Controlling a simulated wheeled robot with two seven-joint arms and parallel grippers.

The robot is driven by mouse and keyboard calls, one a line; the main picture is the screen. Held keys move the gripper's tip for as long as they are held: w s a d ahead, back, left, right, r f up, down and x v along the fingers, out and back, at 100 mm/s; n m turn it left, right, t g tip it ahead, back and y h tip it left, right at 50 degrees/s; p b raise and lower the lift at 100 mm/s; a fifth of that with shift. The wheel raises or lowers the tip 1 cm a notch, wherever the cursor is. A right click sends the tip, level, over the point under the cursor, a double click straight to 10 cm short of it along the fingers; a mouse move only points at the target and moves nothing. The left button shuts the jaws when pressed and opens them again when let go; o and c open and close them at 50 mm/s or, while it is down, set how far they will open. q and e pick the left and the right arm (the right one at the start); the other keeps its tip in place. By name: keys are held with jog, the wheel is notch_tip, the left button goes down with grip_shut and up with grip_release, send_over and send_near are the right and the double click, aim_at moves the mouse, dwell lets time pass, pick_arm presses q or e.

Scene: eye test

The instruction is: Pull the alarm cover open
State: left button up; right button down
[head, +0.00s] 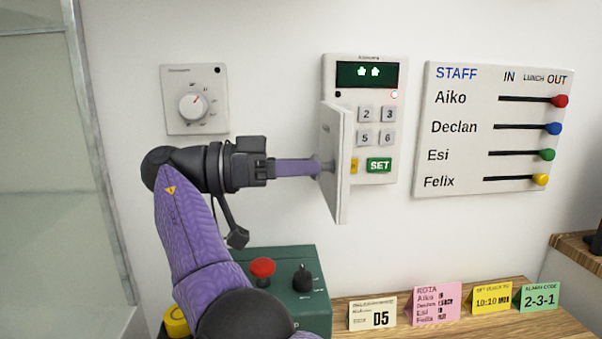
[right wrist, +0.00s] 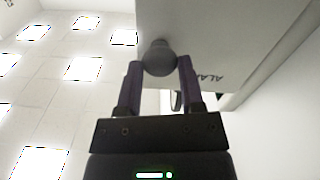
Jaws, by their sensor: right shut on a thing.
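The alarm panel (head: 372,180) is a pale keypad unit on the wall with a dark display, several grey keys and a green SET key. Its cover (head: 340,185) is a light flap standing swung out at the panel's left side, with part of the keypad showing to its right. My right gripper (head: 318,168) is at the cover's outer face, shut on the cover's knob. In the right wrist view the round grey knob (right wrist: 159,58) sits between the two purple fingers, and the cover (right wrist: 215,35) with partly readable lettering fills the upper right. The left gripper is not in view.
A thermostat dial (head: 194,100) is on the wall to the left. A staff board (head: 492,128) with coloured sliders is to the right. Below, a green box (head: 290,280) with a red button and black knob stands by several note cards (head: 437,304) on a wooden shelf (head: 400,328).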

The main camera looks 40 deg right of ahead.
jog(key=shift+c, duration=1)
grip_release()
